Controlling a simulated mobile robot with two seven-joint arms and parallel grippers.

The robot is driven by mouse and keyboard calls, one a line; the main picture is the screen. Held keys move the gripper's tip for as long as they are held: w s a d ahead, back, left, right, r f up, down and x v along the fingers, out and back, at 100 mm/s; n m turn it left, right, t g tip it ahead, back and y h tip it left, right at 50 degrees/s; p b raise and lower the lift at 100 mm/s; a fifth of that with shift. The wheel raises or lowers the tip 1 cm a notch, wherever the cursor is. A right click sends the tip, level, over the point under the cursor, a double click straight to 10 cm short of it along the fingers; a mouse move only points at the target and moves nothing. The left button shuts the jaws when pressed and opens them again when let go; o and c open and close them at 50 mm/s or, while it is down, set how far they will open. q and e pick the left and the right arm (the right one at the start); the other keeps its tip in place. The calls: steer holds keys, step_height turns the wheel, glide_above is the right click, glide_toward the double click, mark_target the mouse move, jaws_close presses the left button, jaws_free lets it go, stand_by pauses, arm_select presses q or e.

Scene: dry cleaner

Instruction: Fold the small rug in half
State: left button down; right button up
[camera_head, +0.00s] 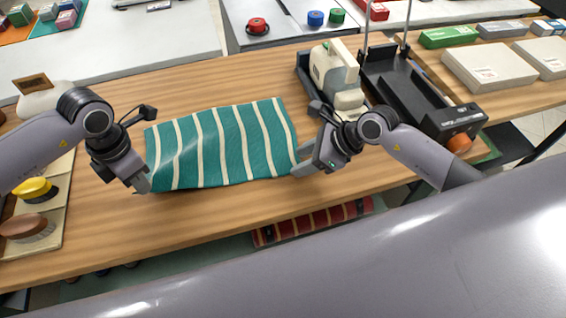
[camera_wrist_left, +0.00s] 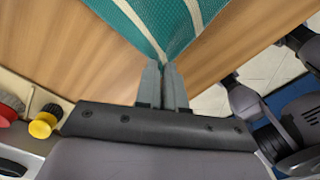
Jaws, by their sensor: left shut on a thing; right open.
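The small rug (camera_head: 222,147) is teal with cream stripes and lies spread out on the wooden table. My left gripper (camera_head: 142,186) is shut on the rug's near left corner. The left wrist view shows the rug (camera_wrist_left: 150,18) narrowing to a point between the fingertips of my left gripper (camera_wrist_left: 161,68). The rug's left part looks slightly raised, with soft shading. My right gripper (camera_head: 300,165) is open at the near right corner of the rug. Whether its fingers straddle the rug's edge cannot be told.
A cream handheld appliance (camera_head: 337,75) and a black tray (camera_head: 420,95) stand at the back right. Brushes, one with a yellow top (camera_head: 35,188), sit on a board at the left. A bare strip of wooden table (camera_head: 230,215) lies in front of the rug.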

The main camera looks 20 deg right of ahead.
steer(key=shift+a+f, duration=0.1)
steer(key=shift+f, duration=0.05)
steer(key=shift+f, duration=0.15)
jaws_close()
steer(key=shift+r, duration=2.6)
